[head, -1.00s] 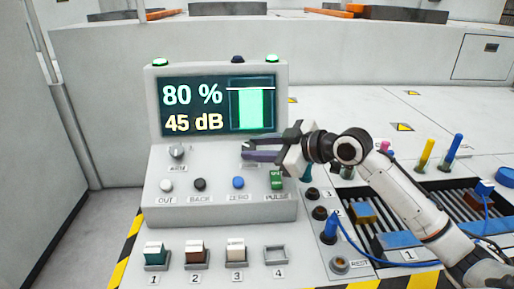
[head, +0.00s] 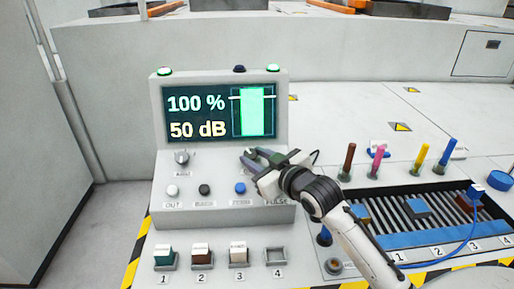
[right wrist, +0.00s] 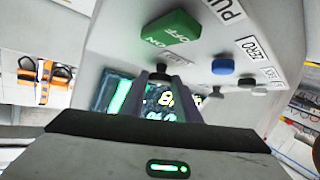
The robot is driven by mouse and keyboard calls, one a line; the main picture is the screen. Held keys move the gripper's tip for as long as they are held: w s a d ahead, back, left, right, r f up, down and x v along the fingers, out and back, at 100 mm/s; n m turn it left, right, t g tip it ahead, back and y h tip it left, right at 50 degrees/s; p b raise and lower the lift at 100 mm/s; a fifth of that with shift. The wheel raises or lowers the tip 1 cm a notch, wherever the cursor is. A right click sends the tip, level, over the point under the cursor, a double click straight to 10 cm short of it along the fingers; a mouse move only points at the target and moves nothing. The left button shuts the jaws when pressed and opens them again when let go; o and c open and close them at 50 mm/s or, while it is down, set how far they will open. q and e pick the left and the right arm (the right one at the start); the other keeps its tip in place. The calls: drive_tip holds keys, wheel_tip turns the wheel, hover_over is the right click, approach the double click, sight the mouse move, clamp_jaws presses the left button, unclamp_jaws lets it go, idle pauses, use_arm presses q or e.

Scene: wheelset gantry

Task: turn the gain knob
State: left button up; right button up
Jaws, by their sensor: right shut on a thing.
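The console display (head: 208,115) reads 100 % and 50 dB, and its green bar rises above the white line. My right gripper (head: 252,156) reaches in from the right to the panel under the display. It is shut on the gain knob, which is mostly hidden by the fingers in the head view. The right wrist view shows the dark gain knob (right wrist: 161,70) between the fingertips. Another knob (head: 181,157) stands free at the panel's left. My left gripper is not in view.
White, black and blue buttons (head: 240,188) line the panel below my gripper. A green ON/OFF switch (right wrist: 172,36) is close to the fingers in the right wrist view. Coloured pegs (head: 422,157) and a slotted tray (head: 377,201) are at the right.

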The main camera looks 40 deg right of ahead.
drive_tip(key=shift+a+m+h+p, duration=0.25)
drive_tip(key=shift+m+h+p, duration=0.1)
drive_tip(key=shift+m+h, duration=0.65)
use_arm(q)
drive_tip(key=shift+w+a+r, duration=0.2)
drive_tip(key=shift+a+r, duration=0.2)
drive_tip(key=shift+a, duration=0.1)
use_arm(e)
drive_tip(key=shift+m+h, duration=0.4)
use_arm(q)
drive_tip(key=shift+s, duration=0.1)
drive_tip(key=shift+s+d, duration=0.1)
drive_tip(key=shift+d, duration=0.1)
use_arm(e)
drive_tip(key=o, duration=1)
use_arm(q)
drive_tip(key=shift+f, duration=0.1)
use_arm(e)
drive_tip(key=v, duration=1)
drive_tip(key=shift+s+a, duration=0.1)
drive_tip(key=shift+a, duration=0.05)
